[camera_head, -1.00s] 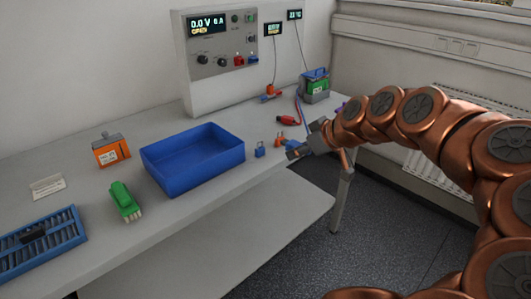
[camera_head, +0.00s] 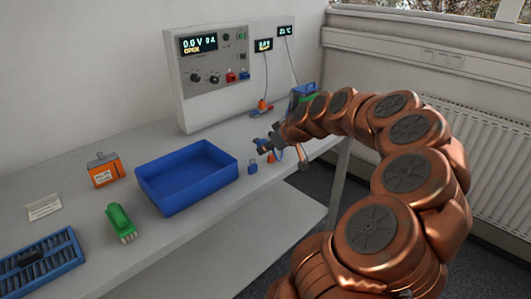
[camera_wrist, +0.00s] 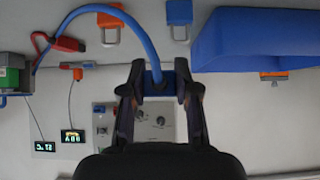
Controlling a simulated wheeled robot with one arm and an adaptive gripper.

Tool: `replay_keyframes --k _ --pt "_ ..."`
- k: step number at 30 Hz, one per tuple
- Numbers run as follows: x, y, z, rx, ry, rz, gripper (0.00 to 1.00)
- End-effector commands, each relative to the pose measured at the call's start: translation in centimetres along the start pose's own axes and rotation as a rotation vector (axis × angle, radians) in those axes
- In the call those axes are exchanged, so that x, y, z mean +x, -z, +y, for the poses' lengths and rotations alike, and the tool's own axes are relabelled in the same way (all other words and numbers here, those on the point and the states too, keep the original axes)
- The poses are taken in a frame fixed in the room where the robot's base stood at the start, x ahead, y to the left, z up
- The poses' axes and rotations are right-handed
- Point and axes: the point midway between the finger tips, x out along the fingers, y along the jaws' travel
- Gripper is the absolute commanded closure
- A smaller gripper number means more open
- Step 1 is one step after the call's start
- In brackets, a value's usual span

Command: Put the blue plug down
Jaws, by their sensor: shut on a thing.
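My gripper (camera_head: 263,146) is over the right part of the workbench, and in the wrist view (camera_wrist: 160,78) its two fingers are closed on the blue plug (camera_wrist: 156,86). A blue cable (camera_wrist: 135,28) runs from the plug in a curve toward the battery (camera_wrist: 10,72) at the left of that view. In the camera_head view the plug is small and mostly hidden by the fingers. The cycler panel (camera_head: 212,62) stands behind the gripper, with red and blue sockets at its lower right. The plug appears held above the bench, apart from the panel.
A blue bin (camera_head: 165,196) stands left of my gripper. A blue padlock (camera_head: 252,168) and an orange padlock (camera_wrist: 108,32) lie near it. A red clamp (camera_wrist: 68,44) and an orange plug (camera_wrist: 78,66) lie toward the panel. Bare bench (camera_head: 150,245) shows in front of the bin.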

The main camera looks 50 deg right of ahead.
Motion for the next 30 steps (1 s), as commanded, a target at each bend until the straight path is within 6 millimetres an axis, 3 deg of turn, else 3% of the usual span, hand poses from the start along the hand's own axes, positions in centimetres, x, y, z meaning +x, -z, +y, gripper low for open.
replay_keyframes --k 10,21,30 --pt "1.0 0.8 0.4 0.001 0.000 0.000 0.93" --pt "3.3 -1.7 0.4 0.003 0.000 0.001 0.93" --pt "3.5 -1.9 0.4 0.001 -0.001 0.001 0.93"
